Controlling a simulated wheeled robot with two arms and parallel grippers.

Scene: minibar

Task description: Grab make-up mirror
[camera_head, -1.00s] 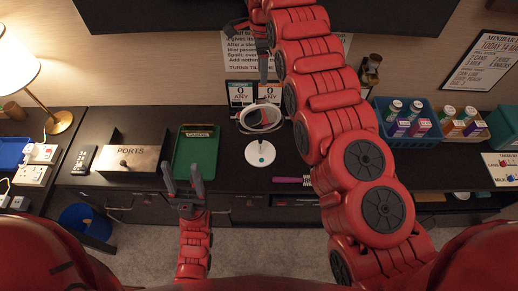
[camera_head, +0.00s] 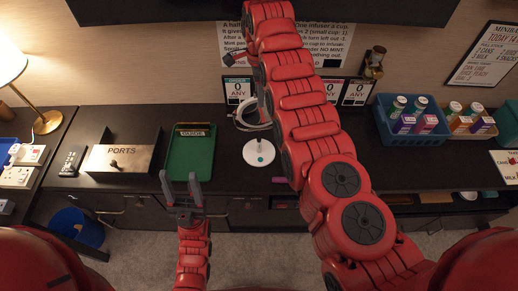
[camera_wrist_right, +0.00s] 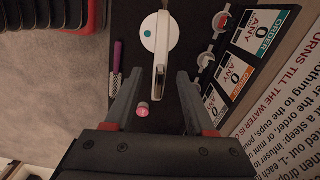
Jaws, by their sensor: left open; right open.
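The make-up mirror stands on the dark counter in the head view. Its white round base (camera_head: 259,152) has a teal dot, and its ring is partly hidden behind my right arm. In the right wrist view the mirror (camera_wrist_right: 160,52) appears nearly edge-on above its base. My right gripper (camera_wrist_right: 160,75) is open, with the mirror's near edge showing between its fingers; I cannot tell the depth gap. In the head view my right gripper is mostly hidden by its own arm. My left gripper (camera_head: 180,180) is open and empty, in front of the counter below the green tray.
A purple-handled item (camera_wrist_right: 117,57) and a small pink-topped item (camera_wrist_right: 142,109) are nearby. A blue basket (camera_head: 410,128) of small containers is at right.

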